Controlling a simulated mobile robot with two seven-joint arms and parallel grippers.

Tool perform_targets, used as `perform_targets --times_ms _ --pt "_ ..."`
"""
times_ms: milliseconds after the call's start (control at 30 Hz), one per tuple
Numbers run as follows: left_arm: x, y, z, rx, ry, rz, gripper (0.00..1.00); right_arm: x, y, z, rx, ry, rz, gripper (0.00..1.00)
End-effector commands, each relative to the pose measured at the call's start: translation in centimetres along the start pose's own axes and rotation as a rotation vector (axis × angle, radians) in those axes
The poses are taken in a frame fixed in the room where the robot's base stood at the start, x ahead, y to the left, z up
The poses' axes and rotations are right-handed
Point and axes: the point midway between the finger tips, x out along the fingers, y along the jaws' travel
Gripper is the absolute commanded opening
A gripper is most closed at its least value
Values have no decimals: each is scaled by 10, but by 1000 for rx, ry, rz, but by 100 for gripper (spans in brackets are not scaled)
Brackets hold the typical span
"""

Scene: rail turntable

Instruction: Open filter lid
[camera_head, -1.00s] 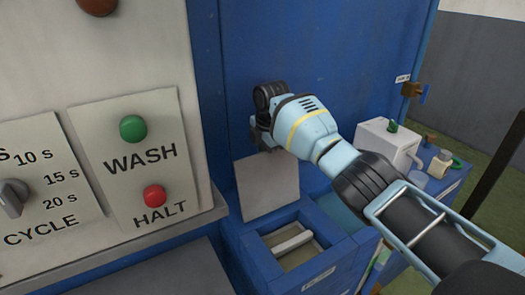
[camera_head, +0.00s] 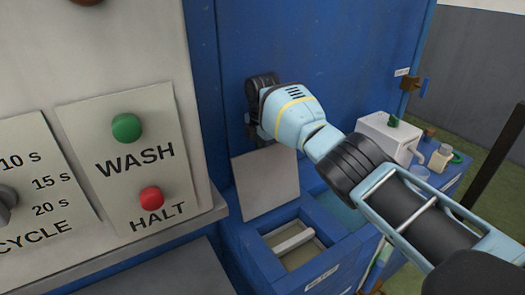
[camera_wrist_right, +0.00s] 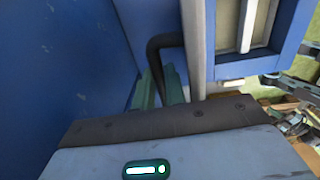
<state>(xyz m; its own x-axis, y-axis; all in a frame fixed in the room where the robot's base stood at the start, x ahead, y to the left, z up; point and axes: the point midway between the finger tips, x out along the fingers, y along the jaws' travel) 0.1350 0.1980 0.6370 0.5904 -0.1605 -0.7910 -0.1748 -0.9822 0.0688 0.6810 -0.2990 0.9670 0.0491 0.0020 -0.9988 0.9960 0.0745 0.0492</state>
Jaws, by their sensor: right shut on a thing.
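The filter lid (camera_head: 264,182) is a flat grey plate, swung up and standing steeply above the open filter box (camera_head: 340,255) beside the blue cabinet wall. In the right wrist view the lid (camera_wrist_right: 194,50) shows nearly edge-on. A dark bent handle (camera_wrist_right: 165,39) sticks out from its back. My right gripper (camera_wrist_right: 160,88) is shut on this handle, its teal fingers on either side. In the head view the right gripper (camera_head: 260,136) is behind the lid's top edge, its fingertips mostly hidden. My left gripper is not in view.
The box holds a pale bar (camera_head: 293,243). The blue cabinet wall (camera_head: 330,60) is close behind my right gripper. A panel with a green WASH button (camera_head: 127,128) and a red HALT button (camera_head: 151,198) is at left. A white container (camera_head: 388,137) stands at right.

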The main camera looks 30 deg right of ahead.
Motion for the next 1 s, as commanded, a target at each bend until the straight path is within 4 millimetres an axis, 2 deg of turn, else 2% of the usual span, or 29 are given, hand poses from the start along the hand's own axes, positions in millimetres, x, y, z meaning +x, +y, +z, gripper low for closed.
perform_targets --times_ms 33,167,200,567,1000 --pt "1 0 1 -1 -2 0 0 5 4 -2 -5 0 21 16" --pt "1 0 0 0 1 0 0 4 5 -2 -5 0 23 33" --pt "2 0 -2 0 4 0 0 3 5 -2 -5 1 24 34" --pt "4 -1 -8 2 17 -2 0 -1 6 -1 -3 0 28 34" --pt "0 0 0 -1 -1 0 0 -3 6 0 -2 -1 28 34"
